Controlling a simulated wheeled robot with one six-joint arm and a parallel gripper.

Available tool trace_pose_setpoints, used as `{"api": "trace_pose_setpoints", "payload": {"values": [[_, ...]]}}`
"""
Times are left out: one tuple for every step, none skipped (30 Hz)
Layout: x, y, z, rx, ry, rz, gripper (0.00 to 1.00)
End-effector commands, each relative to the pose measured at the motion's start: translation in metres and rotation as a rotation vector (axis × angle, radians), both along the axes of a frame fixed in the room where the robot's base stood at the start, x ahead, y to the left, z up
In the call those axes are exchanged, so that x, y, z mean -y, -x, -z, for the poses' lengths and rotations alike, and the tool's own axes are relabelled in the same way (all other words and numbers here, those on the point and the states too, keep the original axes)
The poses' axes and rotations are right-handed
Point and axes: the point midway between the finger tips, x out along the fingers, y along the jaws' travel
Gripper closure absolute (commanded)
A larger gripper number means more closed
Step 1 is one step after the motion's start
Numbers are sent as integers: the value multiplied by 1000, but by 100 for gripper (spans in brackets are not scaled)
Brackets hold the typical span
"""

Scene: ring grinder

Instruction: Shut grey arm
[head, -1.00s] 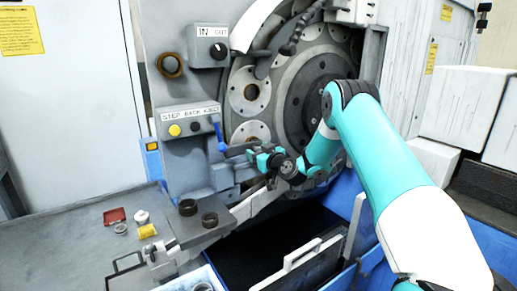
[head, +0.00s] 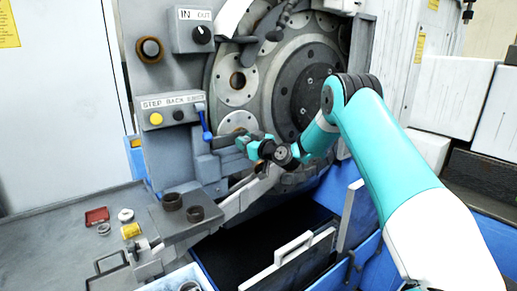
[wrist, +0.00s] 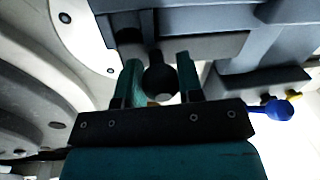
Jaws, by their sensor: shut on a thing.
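The grey arm (head: 225,141) is a short bar in front of the machine's round disc, just right of the blue lever. In the wrist view its grey body (wrist: 190,46) is above the fingers, with a dark round knob (wrist: 159,80) hanging below it. My gripper (head: 246,147) is at the right end of the bar in the head view. In the wrist view my gripper's teal fingers (wrist: 158,85) stand either side of the knob, shut on it. The knob is hidden in the head view.
The blue lever (head: 206,127) is close left of my gripper; its blue knob (wrist: 280,110) shows in the wrist view. The grinder's disc (head: 290,90) is right behind. Dark rings (head: 172,201) and a red dish (head: 97,216) sit on the left ledge. An open dark bin lies below.

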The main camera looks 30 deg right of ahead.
Motion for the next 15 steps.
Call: {"api": "trace_pose_setpoints", "payload": {"values": [[-3,-1,0,2,1,-9,100],[-4,-1,0,1,1,-11,100],[-4,-2,-1,1,1,-11,100],[-4,-2,-2,1,1,-11,100],[-4,-2,-2,1,1,-11,100],[-4,-2,-2,1,1,-11,100],[-4,-2,-2,1,1,-11,100],[-4,-2,-2,1,1,-10,100],[-4,-2,-2,1,1,-10,100],[-4,-2,-2,1,1,-10,59],[-4,-2,-2,1,1,-10,52],[-4,-1,-2,1,1,-10,43],[-4,-1,-2,1,1,-10,41],[-3,-1,-2,1,1,-10,41],[-3,-1,-1,0,1,-9,41]]}}
